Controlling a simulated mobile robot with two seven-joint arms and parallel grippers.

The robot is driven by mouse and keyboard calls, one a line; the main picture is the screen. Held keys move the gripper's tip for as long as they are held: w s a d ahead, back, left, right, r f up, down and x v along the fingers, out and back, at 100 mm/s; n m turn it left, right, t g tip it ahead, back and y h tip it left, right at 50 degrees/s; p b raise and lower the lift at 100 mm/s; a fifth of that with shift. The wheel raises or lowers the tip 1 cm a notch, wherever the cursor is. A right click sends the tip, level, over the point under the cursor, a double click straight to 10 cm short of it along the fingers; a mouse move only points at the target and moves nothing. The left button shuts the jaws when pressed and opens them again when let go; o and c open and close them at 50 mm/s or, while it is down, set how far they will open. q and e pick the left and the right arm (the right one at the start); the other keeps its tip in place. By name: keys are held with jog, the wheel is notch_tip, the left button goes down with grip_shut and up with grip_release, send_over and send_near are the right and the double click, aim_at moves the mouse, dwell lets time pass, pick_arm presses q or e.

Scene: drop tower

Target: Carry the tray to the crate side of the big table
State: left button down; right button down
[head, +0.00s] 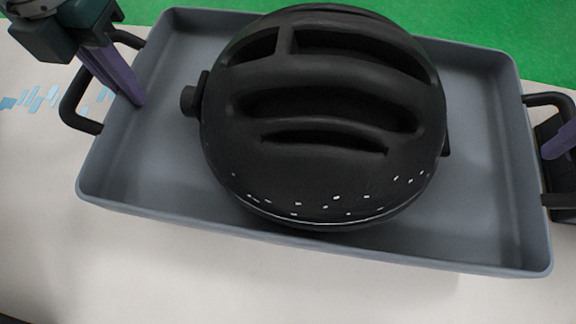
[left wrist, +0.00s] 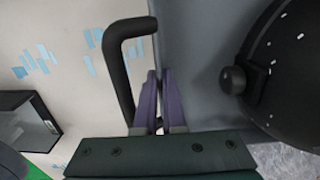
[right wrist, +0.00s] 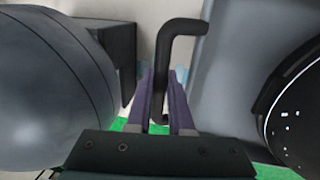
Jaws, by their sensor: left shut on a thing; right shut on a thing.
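The grey tray (head: 480,215) fills much of the head view, with a black handle at each end. A large black helmet (head: 330,100) with slots and small white specks rests in it. My left gripper (head: 125,85) is shut on the tray's left wall by the handle (left wrist: 122,75), one purple finger inside. The left wrist view shows both fingers (left wrist: 158,100) close together there. My right gripper (head: 562,140) is at the right end, partly cut off in the head view.
A pale surface (head: 200,265) with blue marks lies under the tray. Green ground (head: 470,20) shows beyond its far edge. A dark open box (left wrist: 28,120) is left of the tray. A big grey rounded thing (right wrist: 50,85) and a dark box (right wrist: 118,50) are close beside the right gripper.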

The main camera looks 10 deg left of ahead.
aim_at(145, 110)
pick_arm(q)
jog(key=shift+f, duration=0.35)
pick_arm(e)
jog(key=shift+f, duration=0.4)
